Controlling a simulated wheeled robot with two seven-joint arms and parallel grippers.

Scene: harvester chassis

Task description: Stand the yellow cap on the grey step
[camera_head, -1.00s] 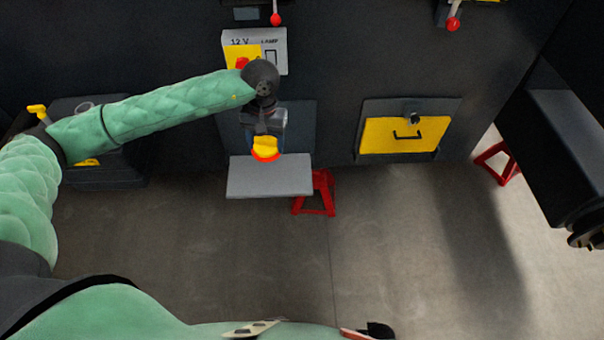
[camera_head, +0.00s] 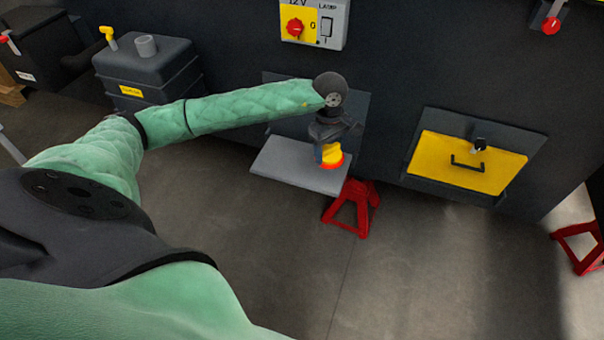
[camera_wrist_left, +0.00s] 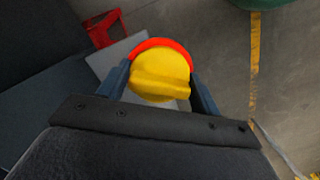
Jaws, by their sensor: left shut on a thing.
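The yellow cap (camera_head: 331,153) has a red-orange rim and hangs at the end of my left gripper (camera_head: 329,146), over the right end of the grey step (camera_head: 285,166). In the left wrist view the cap (camera_wrist_left: 160,74) sits between the two dark fingers of my left gripper (camera_wrist_left: 163,82), which is shut on it. Its grip ridge faces the camera and its red rim is on the far side. Part of the step (camera_wrist_left: 116,52) shows behind the cap. I cannot tell whether the cap touches the step. My right gripper is not in view.
A red stand (camera_head: 352,208) is beneath the step's right end. A yellow hatch (camera_head: 468,163) with a black handle is on the dark wall to the right. A switch panel (camera_head: 314,22) is above, and a dark tank (camera_head: 148,72) is at the left.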

